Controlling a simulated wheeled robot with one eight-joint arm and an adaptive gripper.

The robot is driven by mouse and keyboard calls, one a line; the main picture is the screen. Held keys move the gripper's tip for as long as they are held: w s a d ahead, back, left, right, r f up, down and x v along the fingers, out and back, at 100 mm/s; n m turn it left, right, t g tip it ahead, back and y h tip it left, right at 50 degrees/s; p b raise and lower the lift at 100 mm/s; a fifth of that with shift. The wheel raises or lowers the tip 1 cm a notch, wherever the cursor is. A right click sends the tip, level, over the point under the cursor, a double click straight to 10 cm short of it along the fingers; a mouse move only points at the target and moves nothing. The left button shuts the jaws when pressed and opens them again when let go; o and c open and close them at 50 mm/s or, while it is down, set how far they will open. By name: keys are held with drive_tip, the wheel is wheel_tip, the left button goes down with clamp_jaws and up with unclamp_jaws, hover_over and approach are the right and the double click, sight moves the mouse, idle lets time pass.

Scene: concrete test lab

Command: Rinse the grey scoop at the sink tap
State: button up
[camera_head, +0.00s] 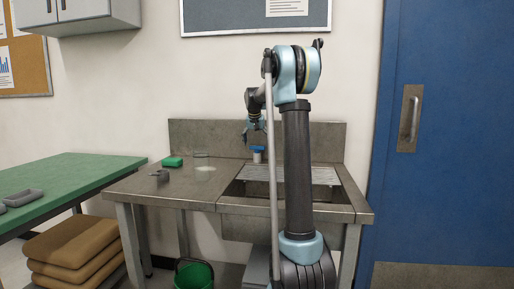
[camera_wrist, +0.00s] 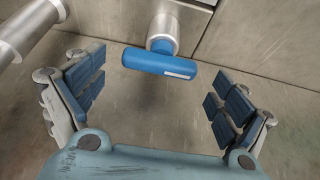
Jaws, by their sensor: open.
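A small dark grey thing that looks like the scoop (camera_head: 161,176) lies on the left part of the steel sink counter (camera_head: 150,190). The tap shows its blue handle (camera_head: 257,149) behind the basin (camera_head: 258,187). In the wrist view the blue handle (camera_wrist: 158,63) sits on a metal stem, ahead of my fingers and roughly between them. My gripper (camera_wrist: 155,105) is open and empty, with its fingers spread apart. In the head view my gripper (camera_head: 254,131) is just above the handle, partly hidden by my arm. No contact with the handle shows.
A metal pipe (camera_wrist: 30,28), probably the spout, crosses the upper left of the wrist view. A green sponge (camera_head: 172,161) lies at the counter's back left. A green table (camera_head: 70,180) with grey trays (camera_head: 23,197) stands left. A green bucket (camera_head: 194,274) is below the counter.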

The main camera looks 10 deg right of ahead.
drive_tip(key=shift+w+d+f, duration=0.1)
drive_tip(key=shift+w+f, duration=0.1)
drive_tip(key=shift+f, duration=0.5)
drive_tip(key=shift+c, duration=0.3)
drive_tip(key=c, duration=1)
drive_tip(key=shift+n, duration=0.3)
drive_tip(key=shift+d+n+y, duration=0.1)
drive_tip(key=shift+n+y, duration=0.6)
drive_tip(key=shift+n, duration=0.7)
